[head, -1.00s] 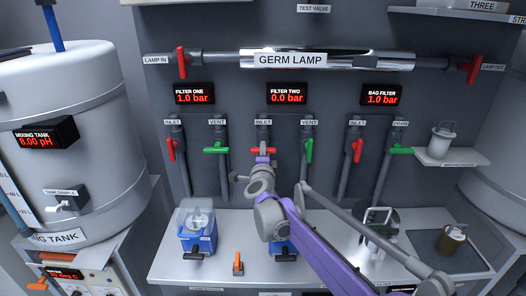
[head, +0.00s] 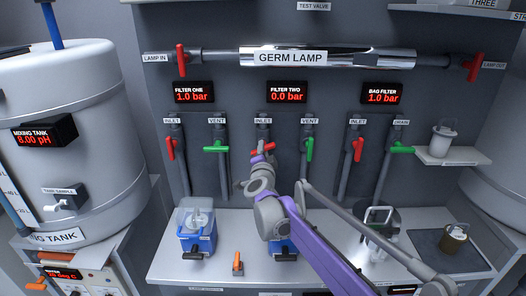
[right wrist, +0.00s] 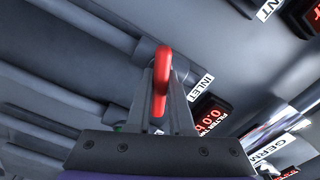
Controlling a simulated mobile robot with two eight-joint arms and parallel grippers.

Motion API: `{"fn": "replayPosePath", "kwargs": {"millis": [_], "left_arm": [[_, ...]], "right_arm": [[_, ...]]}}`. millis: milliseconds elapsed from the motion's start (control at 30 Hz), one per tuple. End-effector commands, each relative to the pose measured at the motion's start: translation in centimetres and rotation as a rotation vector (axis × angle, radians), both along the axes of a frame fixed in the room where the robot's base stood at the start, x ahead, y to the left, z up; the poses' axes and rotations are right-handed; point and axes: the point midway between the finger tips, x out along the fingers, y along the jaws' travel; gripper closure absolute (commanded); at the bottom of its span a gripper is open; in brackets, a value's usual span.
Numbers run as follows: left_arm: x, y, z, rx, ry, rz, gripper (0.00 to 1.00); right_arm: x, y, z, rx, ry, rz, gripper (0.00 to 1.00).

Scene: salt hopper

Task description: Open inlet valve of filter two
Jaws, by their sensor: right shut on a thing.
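The red inlet valve lever of filter two (head: 269,146) sits on its grey pipe under the INLET label, left of the green vent lever (head: 310,148). In the head view it is partly hidden by my right gripper (head: 262,158) and looks tilted. In the right wrist view the red lever (right wrist: 161,68) stands between the two fingers of my right gripper (right wrist: 164,85), which is shut on it. The filter two display (head: 287,97) reads 0.0 bar. My left gripper is not in view.
The red inlet lever (head: 170,149) and green vent lever (head: 215,149) of filter one are to the left. The bag filter's red inlet lever (head: 358,150) is to the right. A blue-based clear container (head: 197,230) stands on the shelf below.

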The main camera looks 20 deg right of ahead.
Motion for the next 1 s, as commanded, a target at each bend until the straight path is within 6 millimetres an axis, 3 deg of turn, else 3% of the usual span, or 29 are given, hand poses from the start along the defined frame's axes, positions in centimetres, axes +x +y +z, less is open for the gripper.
{"fn": "replayPosePath", "kwargs": {"millis": [1000], "left_arm": [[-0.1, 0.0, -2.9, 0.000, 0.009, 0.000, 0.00]], "right_arm": [[0.0, 0.1, -0.2, -0.893, 0.257, 0.003, 1.00]]}}
